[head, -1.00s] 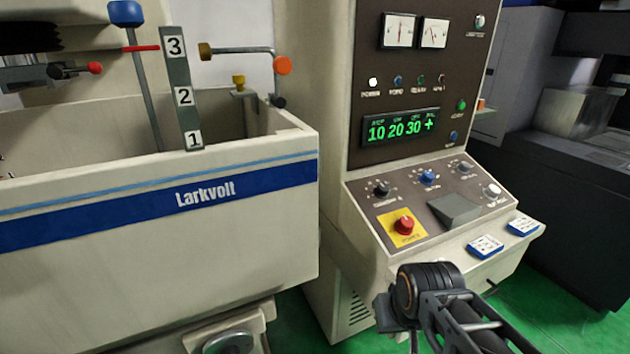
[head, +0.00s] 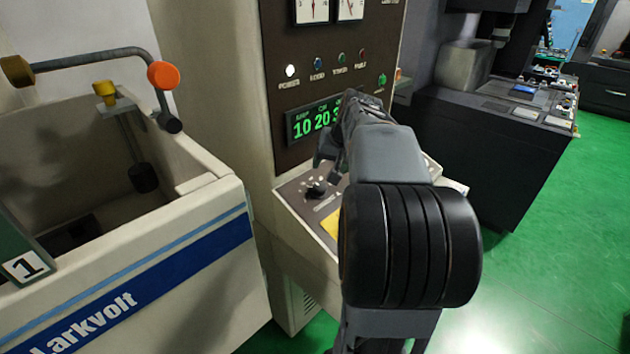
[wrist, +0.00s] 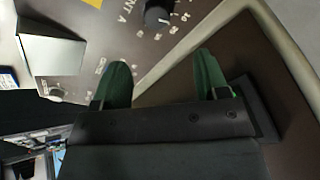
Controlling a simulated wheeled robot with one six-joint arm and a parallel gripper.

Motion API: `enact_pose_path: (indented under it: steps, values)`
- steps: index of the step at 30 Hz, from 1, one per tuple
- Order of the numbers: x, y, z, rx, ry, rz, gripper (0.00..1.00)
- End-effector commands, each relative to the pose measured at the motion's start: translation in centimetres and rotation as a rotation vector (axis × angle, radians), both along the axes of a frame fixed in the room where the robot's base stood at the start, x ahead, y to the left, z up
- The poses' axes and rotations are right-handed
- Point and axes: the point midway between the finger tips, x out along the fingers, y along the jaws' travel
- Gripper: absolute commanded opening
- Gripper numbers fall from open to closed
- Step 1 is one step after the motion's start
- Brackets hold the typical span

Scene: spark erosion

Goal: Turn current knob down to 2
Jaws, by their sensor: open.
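The current knob (head: 316,188) is a black knob on the sloped control panel, left of my arm in the head view. In the wrist view the black knob (wrist: 158,14) is at the top edge, next to lettering ending in "NT A" and a printed scale. My gripper (wrist: 160,72) is open and empty, with two green fingers apart; the knob lies beyond the fingertips, not between them. In the head view my gripper (head: 330,148) is partly hidden by my arm, above the panel near the knob. I cannot read the knob's pointer.
The green display (head: 313,121) shows 10, 20 and a partly hidden third number. My arm covers most of the panel; an edge of the yellow plate (head: 330,222) shows. The Larkvolt tank (head: 150,290) stands at left. Green floor is open at right.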

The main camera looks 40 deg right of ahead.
Motion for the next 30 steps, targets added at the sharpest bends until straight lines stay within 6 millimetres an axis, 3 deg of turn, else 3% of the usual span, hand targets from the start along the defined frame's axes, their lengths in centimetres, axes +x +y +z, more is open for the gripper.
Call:
enact_pose_path:
  steps: [15,21,30]
  values:
    - [3.8,-0.6,-8.4,0.000,0.004,-0.010,0.68]
    - [4.7,-0.6,-10.2,0.001,0.002,-0.009,0.68]
    - [5.1,-0.5,-10.9,-0.001,0.001,-0.007,0.68]
